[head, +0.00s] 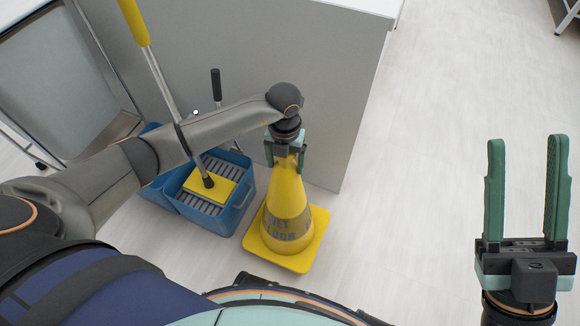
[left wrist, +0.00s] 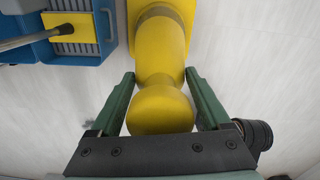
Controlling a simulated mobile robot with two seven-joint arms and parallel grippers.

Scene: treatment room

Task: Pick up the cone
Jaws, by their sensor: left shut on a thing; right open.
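A yellow cone (head: 287,208) with grey lettering and a square base stands upright in the head view, in front of a grey cabinet. My left gripper (head: 287,160) reaches down from above and is shut on the cone's top. In the left wrist view the cone (left wrist: 160,62) runs between the two green fingers of my left gripper (left wrist: 163,105), its rounded top close to the palm. I cannot tell whether the base touches the floor. My right gripper (head: 527,190) is open and empty at the right of the head view, well away from the cone.
A blue mop bucket (head: 238,212) with a yellow mop stands just left of the cone, under my left arm; it also shows in the left wrist view (left wrist: 85,50). The grey cabinet (head: 345,90) is behind. Pale floor (head: 420,190) is clear to the right.

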